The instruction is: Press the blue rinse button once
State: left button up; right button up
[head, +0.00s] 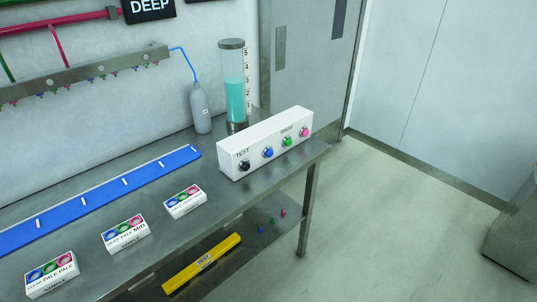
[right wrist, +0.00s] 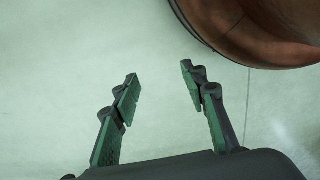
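A white button box (head: 265,142) stands at the right end of the steel table. Its front carries a row of buttons: black (head: 244,165), blue (head: 267,153), green (head: 287,142) and pink (head: 304,132). The blue button is second from the left, and nothing touches it. My right gripper (right wrist: 160,80) shows in the right wrist view with its two fingers apart and nothing between them, above pale floor. Neither gripper shows in the head view, and my left gripper is in no view.
On the steel table (head: 205,210) are a blue strip (head: 95,203), several small sample boxes (head: 126,232), a grey bottle (head: 200,110) and a clear cylinder of teal liquid (head: 235,95). A yellow bar (head: 203,262) lies on the lower shelf. The floor at right (head: 370,220) is clear.

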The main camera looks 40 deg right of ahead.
grip_shut()
dwell(1.5)
